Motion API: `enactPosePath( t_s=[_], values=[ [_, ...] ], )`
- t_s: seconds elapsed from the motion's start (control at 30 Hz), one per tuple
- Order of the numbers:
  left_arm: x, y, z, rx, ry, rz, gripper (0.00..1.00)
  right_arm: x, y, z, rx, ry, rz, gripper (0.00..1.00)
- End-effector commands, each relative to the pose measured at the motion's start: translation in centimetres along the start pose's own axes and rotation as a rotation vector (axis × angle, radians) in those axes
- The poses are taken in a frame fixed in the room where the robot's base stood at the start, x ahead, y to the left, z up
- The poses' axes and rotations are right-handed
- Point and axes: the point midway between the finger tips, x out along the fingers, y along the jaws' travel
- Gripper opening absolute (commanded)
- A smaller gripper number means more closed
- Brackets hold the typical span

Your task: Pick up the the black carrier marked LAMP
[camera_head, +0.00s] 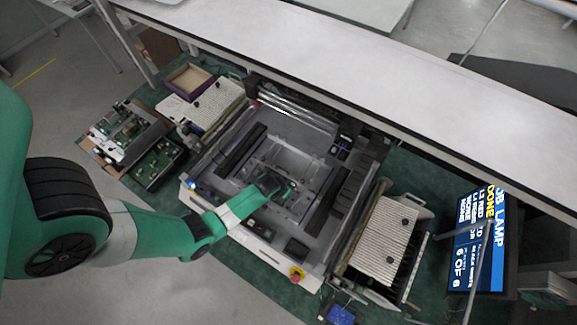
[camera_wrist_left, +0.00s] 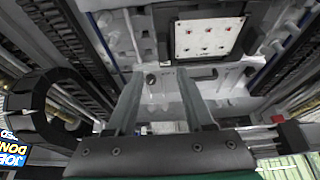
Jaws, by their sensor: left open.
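A black carrier (camera_wrist_left: 163,32) shows at the top of the left wrist view, holding a white board (camera_wrist_left: 208,38) with several red spots. No LAMP marking on it is legible. My left gripper (camera_wrist_left: 158,78) is open and empty, its two fingers apart and pointing toward the machine bed, with the carrier beyond their tips and a little to the right. In the head view my left gripper (camera_head: 284,190) is over the middle of the machine, and the arm partly hides what lies beneath it. I cannot clearly make out the carrier there. My right gripper is not in view.
A screen (camera_head: 478,243) at right reads LAMP and DONE. Ribbed white panels (camera_head: 384,238) flank the machine, with circuit boards at far left. A red stop button (camera_head: 297,273) sits at the machine's front. A long white tabletop (camera_head: 330,75) runs along the back.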

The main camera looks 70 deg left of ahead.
Motion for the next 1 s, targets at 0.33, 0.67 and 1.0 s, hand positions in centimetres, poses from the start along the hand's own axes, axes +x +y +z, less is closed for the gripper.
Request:
enactPosePath(
  t_s=[0.33,0.67,1.0],
  values=[
    [2.3,-0.6,1.8,-0.008,-0.032,-0.012,0.53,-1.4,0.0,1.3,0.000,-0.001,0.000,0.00],
    [5.3,-0.6,1.6,-0.007,-0.031,-0.011,0.53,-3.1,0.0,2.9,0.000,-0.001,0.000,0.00],
    [5.2,-0.6,1.5,-0.007,-0.030,-0.011,0.27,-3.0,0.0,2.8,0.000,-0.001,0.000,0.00]
  ],
)
